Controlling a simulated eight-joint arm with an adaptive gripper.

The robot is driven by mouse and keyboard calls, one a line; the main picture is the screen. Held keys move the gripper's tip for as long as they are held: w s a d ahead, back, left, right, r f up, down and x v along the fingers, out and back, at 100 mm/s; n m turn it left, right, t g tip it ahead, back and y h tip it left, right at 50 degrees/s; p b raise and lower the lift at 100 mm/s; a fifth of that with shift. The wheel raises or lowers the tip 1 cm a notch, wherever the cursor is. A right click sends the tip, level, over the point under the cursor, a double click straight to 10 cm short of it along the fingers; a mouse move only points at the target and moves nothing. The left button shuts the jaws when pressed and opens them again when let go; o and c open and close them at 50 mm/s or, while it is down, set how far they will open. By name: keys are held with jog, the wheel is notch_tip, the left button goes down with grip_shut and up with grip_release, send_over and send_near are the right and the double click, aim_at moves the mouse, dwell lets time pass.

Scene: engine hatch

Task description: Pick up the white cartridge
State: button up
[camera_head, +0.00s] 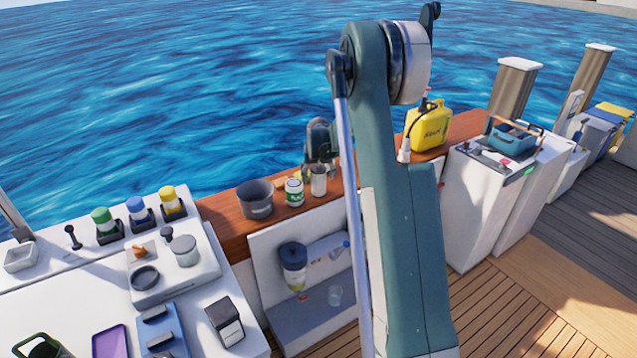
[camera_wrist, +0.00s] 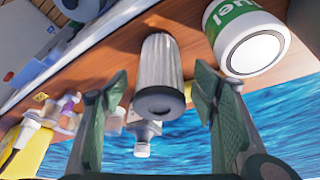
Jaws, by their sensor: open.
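A pale grey-white cylinder, which looks like the white cartridge (camera_head: 318,181), stands on the wooden ledge beside a white and green can. In the wrist view, the cartridge (camera_wrist: 159,62) shows ribbed sides and a grey end with a dark round hole. My gripper (camera_wrist: 161,84) is open, with one finger on each side of the cartridge in that view. Gaps show between the fingers and the cartridge, and nothing is held. In the head view, my gripper (camera_head: 320,150) is just above and behind the cartridge, partly hidden by my arm.
The green-labelled can (camera_head: 294,192) stands close to the cartridge; it also shows in the wrist view (camera_wrist: 246,38). A dark pot (camera_head: 256,199) stands left of it on the ledge (camera_head: 222,214). A yellow jug (camera_head: 428,127) is farther right. Water lies beyond the ledge.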

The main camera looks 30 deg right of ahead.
aim_at(318, 184)
jog(key=shift+x, duration=1.25)
jog(key=shift+b+x, duration=1)
jog(key=shift+x, duration=1.6)
jog(key=shift+w, duration=0.1)
jog(key=c, duration=1)
jog(key=shift+r, duration=0.1)
jog(key=shift+c, duration=0.2)
jog(key=shift+r+p, duration=1.1)
jog(key=shift+r, duration=3.9)
